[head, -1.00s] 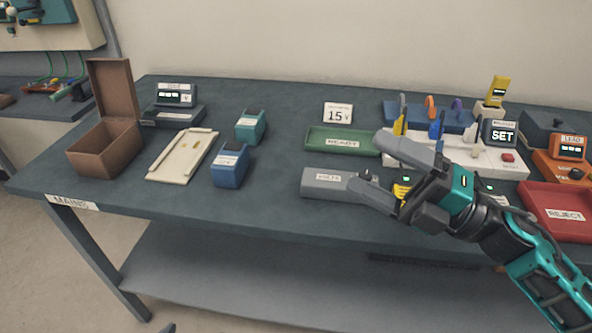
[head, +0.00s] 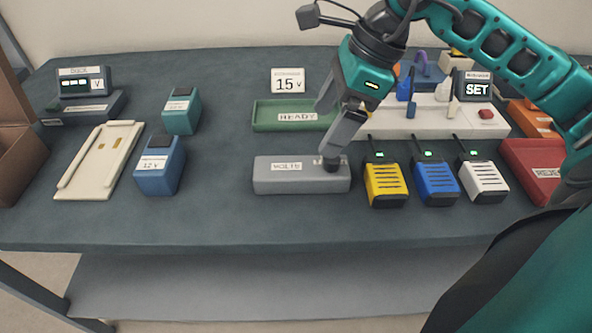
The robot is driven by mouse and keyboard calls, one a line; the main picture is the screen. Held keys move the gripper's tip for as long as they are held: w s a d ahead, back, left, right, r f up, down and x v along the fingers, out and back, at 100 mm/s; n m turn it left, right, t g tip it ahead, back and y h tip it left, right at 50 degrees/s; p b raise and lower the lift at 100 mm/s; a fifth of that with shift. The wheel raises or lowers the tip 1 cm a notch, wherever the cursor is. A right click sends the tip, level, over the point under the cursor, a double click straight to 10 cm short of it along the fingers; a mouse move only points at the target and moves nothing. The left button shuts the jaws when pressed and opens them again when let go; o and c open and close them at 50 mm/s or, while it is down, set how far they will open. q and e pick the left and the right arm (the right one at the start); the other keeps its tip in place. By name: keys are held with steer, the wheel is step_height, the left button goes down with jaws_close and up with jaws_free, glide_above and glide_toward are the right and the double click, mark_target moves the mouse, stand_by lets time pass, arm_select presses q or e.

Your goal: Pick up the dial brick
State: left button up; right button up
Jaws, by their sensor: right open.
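A long grey brick (head: 270,180) with a "VOLTS" label and a dark round knob (head: 332,164) at its right end lies on the table near the middle; I take it to be the dial brick. My right gripper (head: 326,132) is open, reaching down from the upper right. One finger is low over the knob end and hides part of that end; the other is further back, over the green tray. I cannot tell whether the low finger touches the brick. Nothing is held between the fingers. My left gripper is not in view.
A green "READY" tray (head: 268,116) lies behind the grey brick. Yellow (head: 385,186), blue (head: 435,184) and white (head: 483,182) corded bricks stand to its right, before a white strip (head: 420,122). A blue "12 V" block (head: 160,168) stands left. Table between is clear.

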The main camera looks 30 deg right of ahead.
mark_target(302, 167)
steer(key=x, duration=0.9)
steer(key=shift+s+a+f, duration=0.1)
steer(key=shift+a+f, duration=0.2)
steer(key=c, duration=1.3)
